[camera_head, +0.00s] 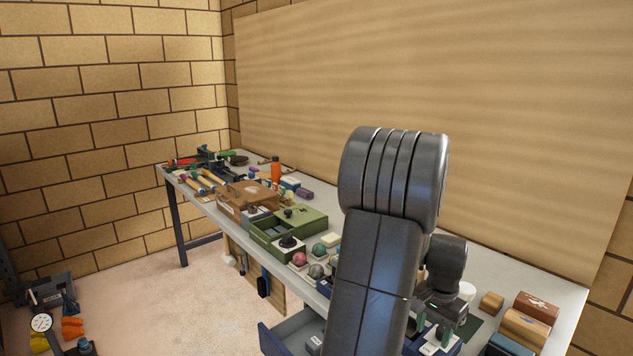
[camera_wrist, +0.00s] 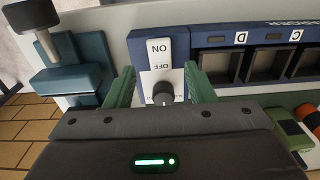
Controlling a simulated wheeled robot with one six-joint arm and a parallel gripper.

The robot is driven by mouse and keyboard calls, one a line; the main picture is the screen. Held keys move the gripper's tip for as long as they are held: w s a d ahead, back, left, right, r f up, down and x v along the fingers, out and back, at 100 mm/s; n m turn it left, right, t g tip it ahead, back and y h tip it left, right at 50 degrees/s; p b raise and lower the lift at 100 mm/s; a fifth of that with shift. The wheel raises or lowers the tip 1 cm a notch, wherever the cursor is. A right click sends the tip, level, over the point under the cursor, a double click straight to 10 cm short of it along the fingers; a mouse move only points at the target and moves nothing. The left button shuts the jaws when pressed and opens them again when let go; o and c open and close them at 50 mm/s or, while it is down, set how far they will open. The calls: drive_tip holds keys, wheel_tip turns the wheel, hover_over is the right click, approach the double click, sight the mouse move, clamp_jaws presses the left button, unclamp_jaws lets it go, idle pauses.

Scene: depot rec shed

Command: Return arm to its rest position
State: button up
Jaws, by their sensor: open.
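My gripper (camera_head: 434,328) is at the end of my arm, low over the right part of the workbench (camera_head: 556,284). In the wrist view its two green fingers (camera_wrist: 160,84) are apart, with nothing clamped between them. A black knob (camera_wrist: 163,93) on a white plate shows between the fingers; I cannot tell whether they touch it. A white ON/OFF label (camera_wrist: 160,50) lies just beyond the knob, on a blue panel (camera_wrist: 208,38). In the head view my raised arm hides the middle of the bench.
Beside the panel are lettered dark compartments (camera_wrist: 272,62) and a teal device (camera_wrist: 75,70). A green box (camera_head: 300,222), a brown case (camera_head: 249,196) and several balls stand left of my arm. Wooden blocks (camera_head: 524,326) lie to the right. An open drawer (camera_head: 290,334) juts out in front.

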sight(430, 348)
wheel_tip(430, 348, down, 4)
drive_tip(key=shift+r, duration=0.1)
drive_tip(key=shift+r, duration=0.1)
idle(0.5)
